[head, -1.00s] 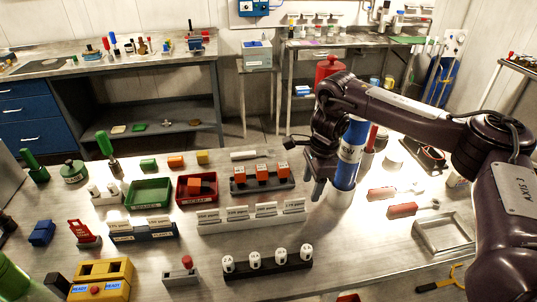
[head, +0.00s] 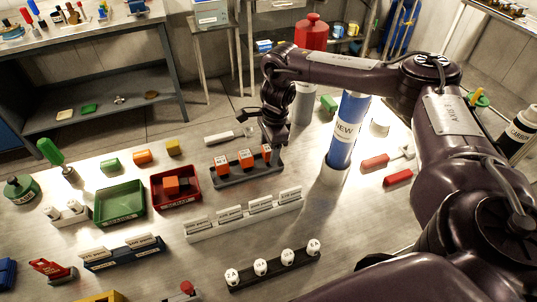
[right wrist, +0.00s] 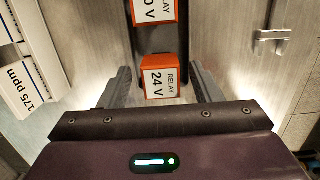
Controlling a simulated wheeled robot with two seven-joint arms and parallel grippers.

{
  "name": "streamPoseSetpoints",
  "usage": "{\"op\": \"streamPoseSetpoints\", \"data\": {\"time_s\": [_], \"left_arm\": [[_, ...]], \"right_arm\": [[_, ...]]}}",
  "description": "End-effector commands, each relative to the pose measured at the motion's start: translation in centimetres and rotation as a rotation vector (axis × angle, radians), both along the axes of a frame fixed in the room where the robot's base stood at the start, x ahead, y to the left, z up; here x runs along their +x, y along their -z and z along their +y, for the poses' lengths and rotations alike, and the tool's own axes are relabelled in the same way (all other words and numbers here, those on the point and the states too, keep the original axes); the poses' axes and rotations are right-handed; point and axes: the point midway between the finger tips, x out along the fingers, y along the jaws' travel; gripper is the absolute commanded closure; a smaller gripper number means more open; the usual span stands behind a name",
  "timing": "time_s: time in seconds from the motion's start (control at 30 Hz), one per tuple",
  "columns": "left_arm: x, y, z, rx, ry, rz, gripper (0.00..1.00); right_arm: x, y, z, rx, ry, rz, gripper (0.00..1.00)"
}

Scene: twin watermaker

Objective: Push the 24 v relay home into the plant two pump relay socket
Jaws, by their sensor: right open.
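The 24 V relay (right wrist: 160,78) is an orange block with a white label, standing at the end of a dark rack (head: 232,181). In the head view it is the rightmost orange block (head: 267,153), partly behind my right gripper (head: 273,140). In the right wrist view my right gripper (right wrist: 160,88) is open, with one finger on each side of the relay and visible gaps between. I cannot tell which thing is the plant two pump relay socket. My left gripper is not in view.
Two more orange relays (head: 246,159) stand in the same rack. A white card holder (head: 245,217) lies in front, and a red bin (head: 176,204) with an orange block stands to the left. A tall blue cylinder (head: 346,135) stands close to the right of my gripper.

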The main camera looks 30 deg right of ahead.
Motion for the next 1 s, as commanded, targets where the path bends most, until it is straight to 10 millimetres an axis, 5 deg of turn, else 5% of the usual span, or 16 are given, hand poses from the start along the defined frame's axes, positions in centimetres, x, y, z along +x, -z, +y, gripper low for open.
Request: {"op": "streamPoseSetpoints", "data": {"time_s": [0.4, 0.77, 1.0], "left_arm": [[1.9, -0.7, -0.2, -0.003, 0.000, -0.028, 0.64], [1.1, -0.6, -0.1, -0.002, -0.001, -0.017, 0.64], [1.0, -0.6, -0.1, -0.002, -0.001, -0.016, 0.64]], "right_arm": [[0.1, 1.9, 0.2, 0.001, 0.001, -0.001, 0.42], [0.1, 1.9, 0.2, 0.001, 0.001, -0.001, 0.89], [0.1, 1.8, 0.2, 0.001, 0.001, -0.001, 0.91]]}}
